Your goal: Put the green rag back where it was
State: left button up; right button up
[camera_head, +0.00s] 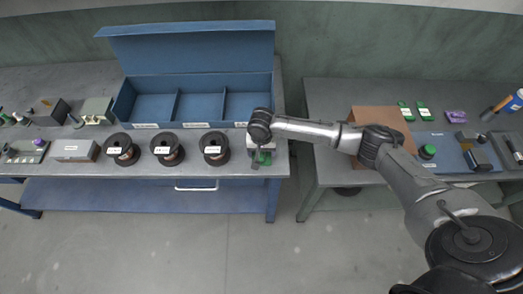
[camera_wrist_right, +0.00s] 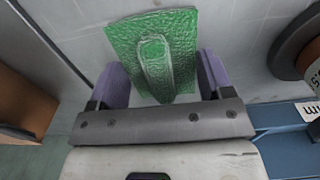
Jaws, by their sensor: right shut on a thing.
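The green rag (camera_wrist_right: 125,38) lies between my right gripper's two purple fingers in the wrist view, with a raised fold between them. My right gripper (camera_wrist_right: 160,75) is shut on this rag, over a grey surface. In the head view the right gripper (camera_head: 261,160) points down at the right front corner of the left workbench, and a bit of green shows at it. Most of the rag is hidden there by the wrist. My left gripper is not in view.
Three black spools (camera_head: 215,148) stand in a row left of my gripper. An open blue box (camera_head: 195,78) with compartments is behind them. A gap separates this bench from the right bench (camera_head: 330,95), which holds a brown box (camera_head: 380,117) and small green items.

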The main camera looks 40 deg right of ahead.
jog(key=o, duration=0.9)
